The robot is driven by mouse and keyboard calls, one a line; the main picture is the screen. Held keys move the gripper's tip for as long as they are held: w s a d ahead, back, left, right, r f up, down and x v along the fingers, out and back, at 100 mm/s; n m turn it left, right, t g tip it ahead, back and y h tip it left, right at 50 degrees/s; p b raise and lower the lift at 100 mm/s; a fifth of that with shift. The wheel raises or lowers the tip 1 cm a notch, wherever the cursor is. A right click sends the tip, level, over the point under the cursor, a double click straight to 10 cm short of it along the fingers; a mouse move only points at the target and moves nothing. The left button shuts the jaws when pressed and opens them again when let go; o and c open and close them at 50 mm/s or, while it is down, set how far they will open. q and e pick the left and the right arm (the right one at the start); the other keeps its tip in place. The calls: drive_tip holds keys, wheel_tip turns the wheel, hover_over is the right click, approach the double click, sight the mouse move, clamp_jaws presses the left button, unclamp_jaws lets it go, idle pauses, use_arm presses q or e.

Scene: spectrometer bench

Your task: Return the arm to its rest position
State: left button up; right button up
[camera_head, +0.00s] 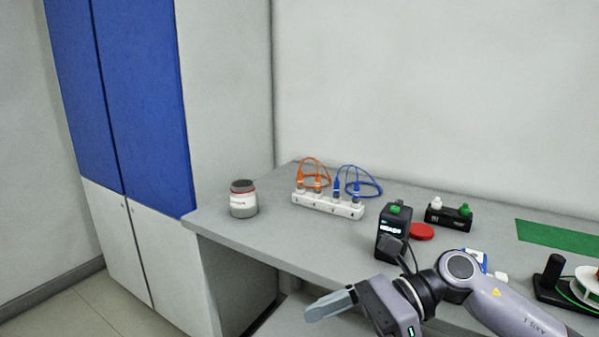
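My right arm comes in from the lower right, over the bench's front edge. One grey finger of my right gripper (331,304) points left, in front of the bench, with nothing seen held at it. The lower part of the gripper is cut off by the bottom of the picture, so its opening cannot be judged. My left arm and gripper are not in view.
On the grey bench (290,243) stand a jar (243,199), a white rack (328,206) with orange and blue cables, a dark device (393,232), a red disc (421,231), a black holder (449,216) and a spool stand (552,277). A green mat (558,236) lies right.

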drive_tip(key=w+d+f+n+t+h+p, duration=0.1)
drive_tip(key=d+f+n+t+h, duration=0.3)
drive_tip(key=n+t, duration=0.9)
drive_tip(key=d+f+n+t+h+p, duration=0.2)
drive_tip(key=f+n+t, duration=0.45)
drive_tip(key=n, duration=1.25)
drive_tip(key=s+d+f+m+g+h, duration=0.2)
drive_tip(key=s+d+f+m+h, duration=0.1)
drive_tip(key=s+d+f+m, duration=0.2)
drive_tip(key=s+d+f+m+g+h+p, duration=0.1)
drive_tip(key=s+d+f+m+g+h, duration=0.1)
drive_tip(key=s+f+m, duration=0.6)
wheel_tip(320, 180, down, 3)
drive_tip(key=s+d+g, duration=0.1)
drive_tip(key=d, duration=0.1)
drive_tip(key=shift+d+g+h, duration=0.35)
drive_tip(key=shift+d+h, duration=0.05)
